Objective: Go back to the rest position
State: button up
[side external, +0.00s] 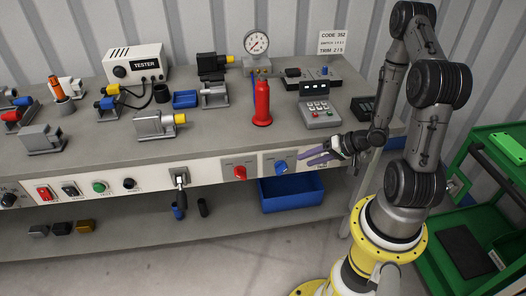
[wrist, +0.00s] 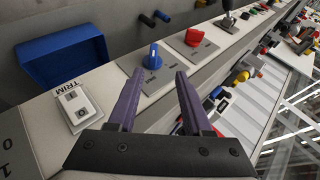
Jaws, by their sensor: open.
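My gripper (side external: 318,156) has purple fingers and is at the front edge of the bench, beside the blue knob (side external: 281,167) on the front panel. In the wrist view my gripper (wrist: 155,92) is open, with nothing between its fingers. The blue knob (wrist: 154,56) stands beyond the fingertips, and I see no contact with it. The red knob (wrist: 194,38) is farther along the panel; it also shows in the side view (side external: 240,172).
A blue bin (side external: 291,196) sits on the lower shelf under the panel. A red bottle-shaped object (side external: 262,103) and a grey keypad box (side external: 320,115) stand on the bench (side external: 220,147) near my arm. A green cart (side external: 466,190) stands to the right. A TRIM switch (wrist: 76,104) is on the panel.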

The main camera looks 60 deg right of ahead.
jog(key=w+a+r+n+t+h, duration=0.15)
jog(key=w+r, duration=0.25)
jog(key=r, duration=0.4)
jog(key=w+a+r+n+h, duration=0.1)
jog(key=w+a+r+n, duration=0.25)
jog(key=r, duration=0.55)
jog(key=w+a+r+n+t+h, duration=0.15)
jog(key=w+r, duration=0.25)
jog(key=r, duration=0.4)
jog(key=s+a+r+n+g, duration=0.1)
jog(key=s+a+r, duration=0.1)
jog(key=s+r, duration=0.25)
jog(key=s+a+r+n, duration=0.1)
jog(key=s+a+r, duration=0.25)
jog(key=r, duration=0.25)
jog(key=s+a+f+n+g, duration=0.1)
jog(key=s+f+g, duration=0.2)
jog(key=s, duration=0.4)
jog(key=s+a+f+n+g+y, duration=0.1)
jog(key=s+a+f+g, duration=0.1)
jog(key=s, duration=0.5)
notch_tip(320, 180, down, 2)
jog(key=shift+s+a+g, duration=0.2)
jog(key=shift+s+g, duration=0.1)
jog(key=shift+g, duration=0.2)
